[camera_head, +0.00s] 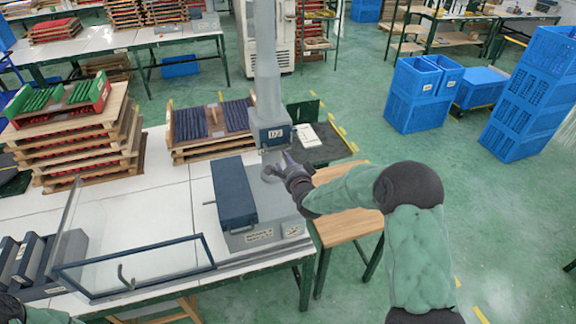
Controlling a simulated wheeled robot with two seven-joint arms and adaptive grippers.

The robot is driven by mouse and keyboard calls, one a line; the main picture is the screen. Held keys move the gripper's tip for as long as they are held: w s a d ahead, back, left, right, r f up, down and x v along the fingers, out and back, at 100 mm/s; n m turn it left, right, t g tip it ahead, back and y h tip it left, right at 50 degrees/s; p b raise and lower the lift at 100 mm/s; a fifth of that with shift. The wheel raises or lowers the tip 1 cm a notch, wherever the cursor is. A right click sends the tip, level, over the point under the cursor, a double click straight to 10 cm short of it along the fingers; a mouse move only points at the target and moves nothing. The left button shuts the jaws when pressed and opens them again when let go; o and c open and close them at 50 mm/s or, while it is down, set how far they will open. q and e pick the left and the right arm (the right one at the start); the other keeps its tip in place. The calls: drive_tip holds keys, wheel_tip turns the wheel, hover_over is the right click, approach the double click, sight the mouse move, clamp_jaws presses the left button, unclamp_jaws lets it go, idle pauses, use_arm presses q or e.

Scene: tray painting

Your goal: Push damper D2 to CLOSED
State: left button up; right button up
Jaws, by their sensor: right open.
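Damper D2 is on the upright grey duct, whose lower box (274,134) carries a label that reads D2. The damper's handle and its position are too small to make out. My right gripper (276,163) is open just below and in front of this box, above the top of a grey machine housing (262,190). I cannot tell whether its fingers touch anything. Only a piece of my left arm shows at the bottom left corner, and its gripper is out of view.
A dark blue lid (233,190) sits on the housing's left side. A clear framed guard (140,268) stands at the table's front. Stacked wooden trays (85,150) are at left, and a rack of dark panels (212,125) is behind. A wooden bench (345,222) stands under my right forearm.

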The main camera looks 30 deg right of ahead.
drive_tip(key=shift+v, duration=1)
drive_tip(key=s+a+f+n+g+y+b, duration=0.2)
drive_tip(key=s+a+f+n+g+b, duration=0.3)
drive_tip(key=f, duration=0.6)
drive_tip(key=s+a+f+n+y+b, duration=0.1)
drive_tip(key=s+a+f+n, duration=0.1)
drive_tip(key=a+f, duration=0.65)
drive_tip(key=s+a+f+n+g+y+b, duration=0.2)
drive_tip(key=s+a+f+n+g+b, duration=0.15)
drive_tip(key=f, duration=0.95)
drive_tip(key=s+a+f+n+g+y+b, duration=0.1)
drive_tip(key=s+a+f+n+g, duration=0.1)
drive_tip(key=s+f, duration=0.3)
drive_tip(key=s+a+f+n+g+y+b, duration=0.1)
drive_tip(key=s+a+f+n+g+b, duration=0.1)
drive_tip(key=s+a+f, duration=0.3)
drive_tip(key=s+a+f+n+g+b, duration=0.2)
drive_tip(key=s+a+f+n, duration=0.2)
drive_tip(key=s, duration=0.6)
drive_tip(key=shift+s+f+y, duration=0.3)
drive_tip(key=shift+f+y, duration=0.1)
drive_tip(key=shift+f, duration=0.3)
drive_tip(key=shift+g, duration=0.25)
